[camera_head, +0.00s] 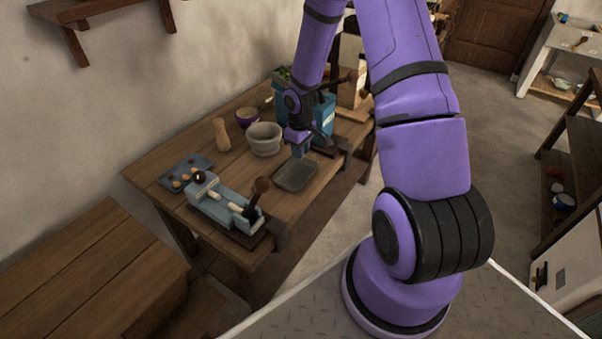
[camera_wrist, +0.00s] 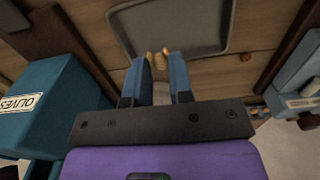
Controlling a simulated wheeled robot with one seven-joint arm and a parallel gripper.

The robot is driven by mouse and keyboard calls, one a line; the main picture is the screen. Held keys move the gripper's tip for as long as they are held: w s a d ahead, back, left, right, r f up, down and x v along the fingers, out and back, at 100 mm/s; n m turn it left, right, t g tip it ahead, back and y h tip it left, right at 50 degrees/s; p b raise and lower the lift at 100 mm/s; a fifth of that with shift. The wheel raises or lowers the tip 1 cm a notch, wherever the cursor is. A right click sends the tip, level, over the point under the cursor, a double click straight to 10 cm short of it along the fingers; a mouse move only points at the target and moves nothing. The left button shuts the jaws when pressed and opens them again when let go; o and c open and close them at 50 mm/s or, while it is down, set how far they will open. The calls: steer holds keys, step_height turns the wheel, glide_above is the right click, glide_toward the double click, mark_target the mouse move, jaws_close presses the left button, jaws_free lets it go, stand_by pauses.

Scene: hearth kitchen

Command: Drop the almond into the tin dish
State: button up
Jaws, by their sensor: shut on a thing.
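The tin dish (camera_head: 296,177) is a shallow grey tray with a raised rim, lying on the wooden table near its front edge. It also shows at the top of the wrist view (camera_wrist: 190,25). My gripper (camera_head: 299,153) is over the dish's back part in the head view, pointing down. In the wrist view its blue fingers (camera_wrist: 164,60) are shut on the small tan almond (camera_wrist: 158,56), which shows at the fingertips against the dish's near rim. The almond cannot be made out in the head view. The height above the dish is hard to tell.
A blue box labelled OLIVES (camera_wrist: 35,105) stands close beside my gripper. A grey mortar (camera_head: 264,140), a tan bottle-shaped thing (camera_head: 222,135) and a purple bowl (camera_head: 247,117) stand behind. A blue-grey lever device (camera_head: 222,203) and a blue tray of nuts (camera_head: 186,173) are left.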

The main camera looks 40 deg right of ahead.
glide_above(301, 173)
steer(key=shift+f, duration=2.3)
steer(key=o, duration=0.7)
steer(key=shift+o, duration=0.2)
steer(key=shift+r, duration=0.1)
step_height(301, 173, up, 11)
steer(key=shift+f, duration=0.2)
